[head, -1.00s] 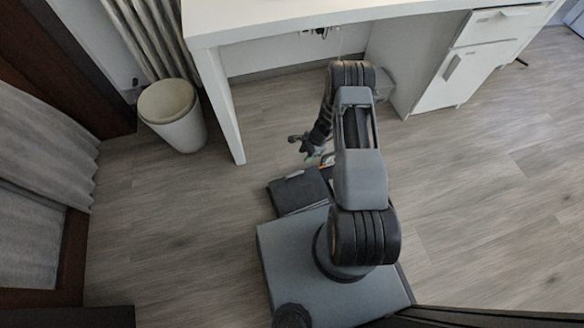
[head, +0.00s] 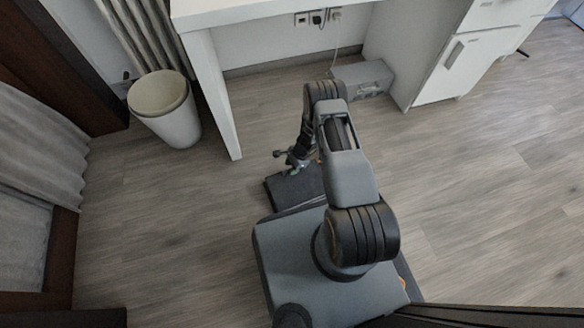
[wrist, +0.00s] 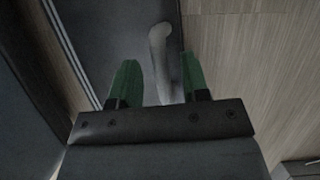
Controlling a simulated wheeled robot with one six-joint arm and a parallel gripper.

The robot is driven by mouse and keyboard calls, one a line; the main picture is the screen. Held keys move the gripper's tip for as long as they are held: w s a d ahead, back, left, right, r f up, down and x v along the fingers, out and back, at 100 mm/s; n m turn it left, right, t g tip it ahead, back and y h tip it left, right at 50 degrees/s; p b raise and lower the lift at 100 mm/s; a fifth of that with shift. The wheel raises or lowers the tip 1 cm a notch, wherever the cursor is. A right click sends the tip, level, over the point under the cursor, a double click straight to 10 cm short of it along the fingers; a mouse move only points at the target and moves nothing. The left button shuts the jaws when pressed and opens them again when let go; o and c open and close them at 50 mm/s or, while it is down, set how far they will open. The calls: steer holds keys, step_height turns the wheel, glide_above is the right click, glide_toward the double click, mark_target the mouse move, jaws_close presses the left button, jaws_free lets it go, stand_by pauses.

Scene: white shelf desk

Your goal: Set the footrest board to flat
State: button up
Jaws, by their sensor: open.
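The footrest board (head: 287,190) is a dark panel on the floor just beyond my base in the head view. My gripper (head: 291,160) is above its far edge and covers part of it. In the wrist view the dark board (wrist: 115,22) fills the upper left, with a pale grey handle-like bar (wrist: 160,45) along its right side. My gripper (wrist: 158,68) is open, its two green fingers on either side of the bar's line. I cannot tell whether they touch it, nor how far the board is tilted.
A white desk (head: 225,95) stands ahead, its left leg near the board. A grey box (head: 368,82) lies under it, with a cable and sockets behind. A white bin (head: 172,118) stands at the left. Wooden floor is clear on the left and right.

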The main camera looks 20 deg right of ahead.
steer(key=shift+f, duration=0.1)
jaws_close()
stand_by(0.4)
